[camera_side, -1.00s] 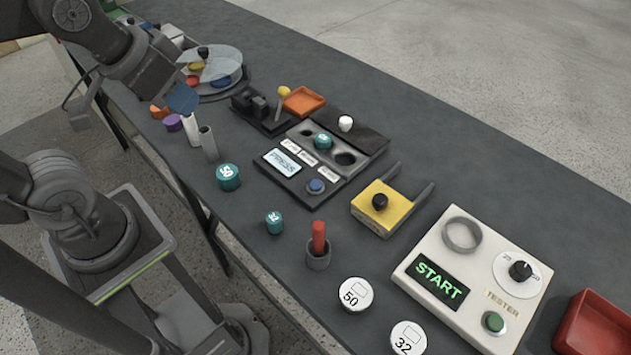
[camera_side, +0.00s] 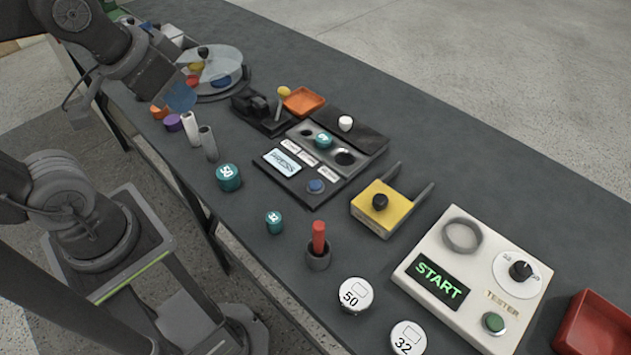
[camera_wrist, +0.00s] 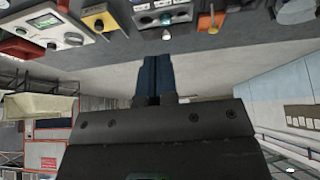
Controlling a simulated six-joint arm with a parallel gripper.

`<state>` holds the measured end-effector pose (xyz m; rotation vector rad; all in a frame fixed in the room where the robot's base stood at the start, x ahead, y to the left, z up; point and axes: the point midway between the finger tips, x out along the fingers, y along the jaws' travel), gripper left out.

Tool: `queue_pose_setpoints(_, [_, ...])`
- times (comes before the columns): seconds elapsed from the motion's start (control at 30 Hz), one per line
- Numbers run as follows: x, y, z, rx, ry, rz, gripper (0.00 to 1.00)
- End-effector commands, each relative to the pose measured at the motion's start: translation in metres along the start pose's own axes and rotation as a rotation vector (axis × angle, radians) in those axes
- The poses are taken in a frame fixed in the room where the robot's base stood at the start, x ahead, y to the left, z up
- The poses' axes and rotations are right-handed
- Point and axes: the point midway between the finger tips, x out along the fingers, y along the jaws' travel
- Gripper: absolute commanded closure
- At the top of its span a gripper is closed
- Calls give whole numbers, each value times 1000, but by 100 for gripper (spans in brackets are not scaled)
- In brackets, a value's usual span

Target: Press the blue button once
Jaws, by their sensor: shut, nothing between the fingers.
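The blue button (camera_side: 316,186) is a small round cap on the front right corner of a black panel (camera_side: 292,192), beside a lit display (camera_side: 282,162) that appears to read PRESS. My gripper (camera_side: 182,97) hangs over the far left end of the table in the side view, well to the left of the panel and apart from the button. In the wrist view my gripper (camera_wrist: 155,62) shows two dark blue fingers shut together with nothing between them. The panel (camera_wrist: 165,18) shows small at the top of that view; I cannot make out the button there.
Teal cylinders (camera_side: 229,177) stand in front of the panel, with a red-handled tool in a cup (camera_side: 318,245). A yellow block (camera_side: 382,208) and a white tester (camera_side: 472,280) with a green button are to the right. White and grey upright tubes (camera_side: 208,143) stand below my gripper.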

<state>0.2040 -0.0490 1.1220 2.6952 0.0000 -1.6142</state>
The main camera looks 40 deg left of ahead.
Motion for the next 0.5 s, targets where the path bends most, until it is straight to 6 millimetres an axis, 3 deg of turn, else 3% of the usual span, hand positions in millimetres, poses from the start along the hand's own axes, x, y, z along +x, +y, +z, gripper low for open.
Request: queue_pose_setpoints(0.5, [3,-1,-3,14,4,-8,100])
